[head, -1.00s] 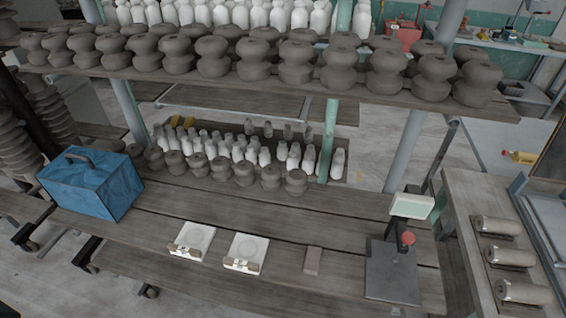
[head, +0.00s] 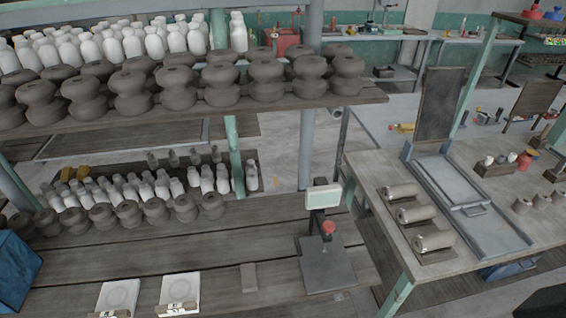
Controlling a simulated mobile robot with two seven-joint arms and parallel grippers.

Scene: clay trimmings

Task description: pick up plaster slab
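Two pale square slabs with a faint round mark lie on the wooden table: the left slab (head: 119,294) and the right slab (head: 180,287). Both look like plaster, and I cannot tell which one the task names. Small brownish pieces sit at their front edges. The bottom of the picture cuts close to the left slab's front. Neither of my grippers shows in the head view.
A brown block (head: 249,277) and a grey stand with a white display (head: 323,197) are right of the slabs. A blue box (head: 14,270) is at the left edge. A shelf of clay pots (head: 178,88) hangs above. A table with clay rolls (head: 401,191) stands right.

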